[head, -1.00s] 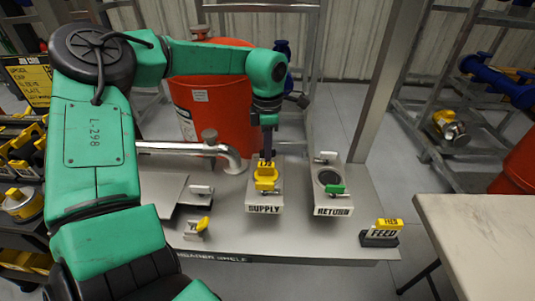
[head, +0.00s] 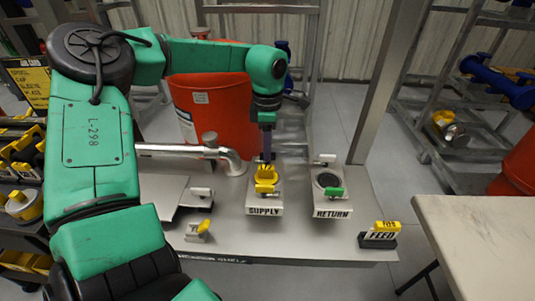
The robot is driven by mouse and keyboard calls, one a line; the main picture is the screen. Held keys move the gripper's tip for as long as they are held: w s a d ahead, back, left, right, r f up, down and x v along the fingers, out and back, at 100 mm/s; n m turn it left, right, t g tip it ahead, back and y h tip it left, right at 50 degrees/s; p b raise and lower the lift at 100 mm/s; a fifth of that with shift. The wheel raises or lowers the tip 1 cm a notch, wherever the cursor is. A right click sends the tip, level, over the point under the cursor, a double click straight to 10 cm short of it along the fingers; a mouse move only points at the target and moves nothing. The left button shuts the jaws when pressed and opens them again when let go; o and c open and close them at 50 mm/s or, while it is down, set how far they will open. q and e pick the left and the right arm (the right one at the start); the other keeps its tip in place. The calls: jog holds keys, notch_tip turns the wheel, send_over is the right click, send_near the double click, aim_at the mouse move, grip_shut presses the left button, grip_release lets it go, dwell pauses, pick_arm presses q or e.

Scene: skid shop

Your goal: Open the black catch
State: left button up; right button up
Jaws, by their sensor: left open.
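My left gripper (head: 266,158) points down over the SUPPLY station (head: 265,211). Its dark fingers are open, just above a yellow part (head: 266,174) seated on that station. Whether they touch it I cannot tell. A black catch cannot be made out; the gripper and the yellow part cover much of the SUPPLY fitting. The RETURN station (head: 333,213) stands to the right, with a dark round opening, a white handle (head: 325,159) and a green handle (head: 334,191). My right gripper is not in view.
A yellow-topped FEED block (head: 379,235) sits at the shelf's right end. A silver pipe (head: 190,151) bends down left of SUPPLY. A red drum (head: 205,110) stands behind my left arm. A pale table (head: 480,235) is at the right. A metal post (head: 385,80) rises behind RETURN.

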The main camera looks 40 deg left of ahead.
pick_arm(q)
jog(key=shift+r+p, duration=1.65)
jog(key=shift+r, duration=1.1)
